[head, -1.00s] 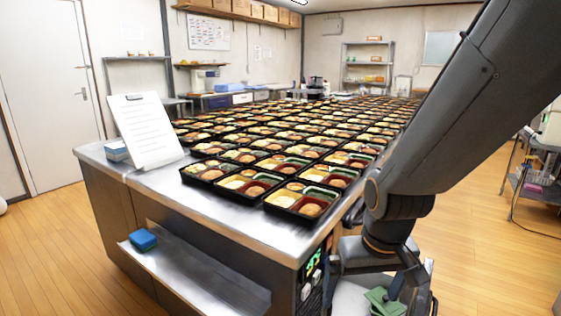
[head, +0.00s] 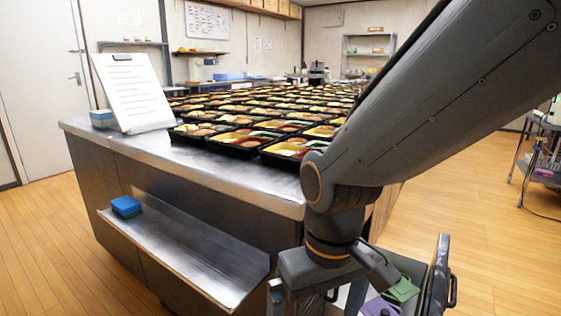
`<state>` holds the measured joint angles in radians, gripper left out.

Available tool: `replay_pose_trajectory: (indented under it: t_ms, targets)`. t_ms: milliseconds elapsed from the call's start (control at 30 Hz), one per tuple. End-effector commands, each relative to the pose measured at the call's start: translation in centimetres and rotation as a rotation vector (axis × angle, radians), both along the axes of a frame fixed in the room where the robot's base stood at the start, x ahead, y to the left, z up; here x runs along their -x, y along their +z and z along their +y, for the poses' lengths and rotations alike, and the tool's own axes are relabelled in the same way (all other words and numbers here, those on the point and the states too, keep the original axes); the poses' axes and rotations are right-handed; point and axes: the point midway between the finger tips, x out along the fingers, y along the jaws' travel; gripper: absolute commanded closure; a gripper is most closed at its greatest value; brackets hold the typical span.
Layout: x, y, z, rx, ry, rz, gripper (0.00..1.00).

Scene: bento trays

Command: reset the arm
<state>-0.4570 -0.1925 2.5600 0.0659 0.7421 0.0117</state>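My arm comes in from the upper right and bends down at a joint in front of the counter's near right corner. My gripper (head: 322,268) hangs below that joint at the bottom of the head view.
The steel counter (head: 235,178) carries many filled bento trays (head: 238,150). A clipboard (head: 132,92) stands on its left end. A blue sponge (head: 126,206) lies on the lower shelf (head: 185,252). Green (head: 402,290) and purple (head: 380,306) cloths lie right of my gripper.

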Motion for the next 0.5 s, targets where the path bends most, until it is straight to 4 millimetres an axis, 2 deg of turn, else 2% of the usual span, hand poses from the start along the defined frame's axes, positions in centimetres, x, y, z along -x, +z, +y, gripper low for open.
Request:
replay_pose_trajectory:
  t_ms: [167, 500]
  targets:
    - [0.5, -1.0, 0.6, 0.002, 0.025, 0.012, 0.00]
    - [0.2, 1.9, -1.2, 0.009, -0.036, 0.012, 0.00]
